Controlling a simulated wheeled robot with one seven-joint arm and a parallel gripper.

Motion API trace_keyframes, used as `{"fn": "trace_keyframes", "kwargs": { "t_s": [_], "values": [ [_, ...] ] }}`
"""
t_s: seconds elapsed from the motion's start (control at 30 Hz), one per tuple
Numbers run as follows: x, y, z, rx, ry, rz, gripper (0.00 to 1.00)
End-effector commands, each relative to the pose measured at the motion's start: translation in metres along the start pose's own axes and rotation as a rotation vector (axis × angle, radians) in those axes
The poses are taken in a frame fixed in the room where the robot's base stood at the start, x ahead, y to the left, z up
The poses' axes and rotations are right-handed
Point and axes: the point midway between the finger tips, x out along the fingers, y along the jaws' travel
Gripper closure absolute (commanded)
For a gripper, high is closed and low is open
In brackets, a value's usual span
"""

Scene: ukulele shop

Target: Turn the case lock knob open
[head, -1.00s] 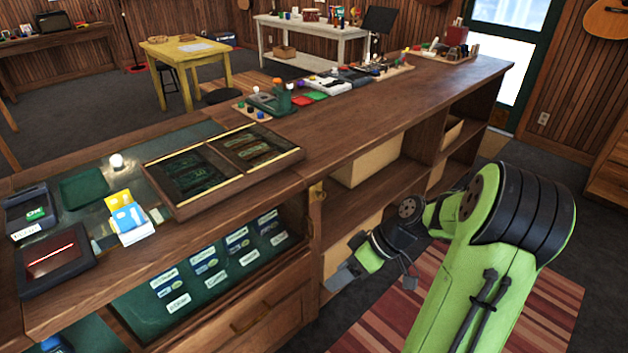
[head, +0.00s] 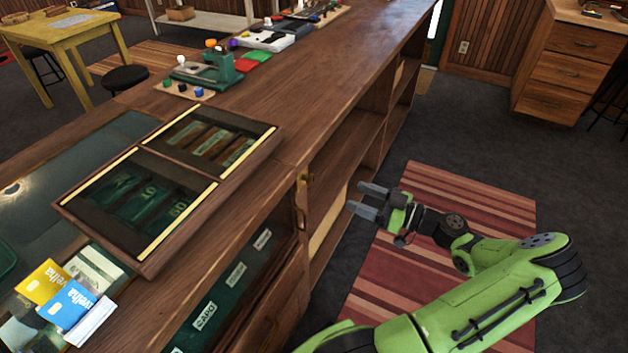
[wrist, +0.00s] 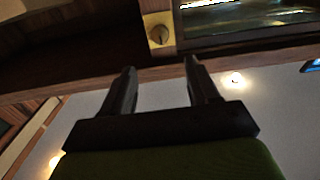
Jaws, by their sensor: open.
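The case lock knob (wrist: 158,36) is a small round brass knob with a dark slot, on a square brass plate at the top middle of the wrist view. It sits on the wooden post beside the glass-fronted case (wrist: 245,18). In the head view a small brass piece (head: 309,180) shows on the counter front post. My gripper (head: 355,195) is open and empty, with its fingers pointing at the counter front. In the wrist view my gripper (wrist: 160,67) has both fingers apart, below the knob in the picture and not touching it.
The long wooden counter (head: 330,100) has open shelves right of the post. A display tray (head: 170,180) and cards (head: 65,300) lie on top. A striped rug (head: 440,200) covers clear floor before the counter.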

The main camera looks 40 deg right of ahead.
Motion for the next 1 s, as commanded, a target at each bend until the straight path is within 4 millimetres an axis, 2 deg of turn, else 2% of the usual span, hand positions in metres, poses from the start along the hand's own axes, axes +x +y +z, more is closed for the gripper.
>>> {"fn": "trace_keyframes", "kwargs": {
  "t_s": [0.03, 0.3, 0.5, 0.63, 0.83, 1.0],
  "values": [
    [0.014, -0.001, 0.001, 0.0, 0.002, -0.007, 0.4],
    [0.083, -0.002, 0.002, 0.001, 0.0, -0.008, 0.4],
    [0.117, -0.001, 0.002, 0.002, -0.001, -0.005, 0.4],
    [0.124, -0.001, 0.001, 0.003, -0.002, -0.004, 0.4],
    [0.124, -0.001, 0.001, 0.002, -0.002, -0.003, 0.4],
    [0.124, -0.001, 0.001, 0.002, -0.002, -0.003, 0.65]
  ]
}}
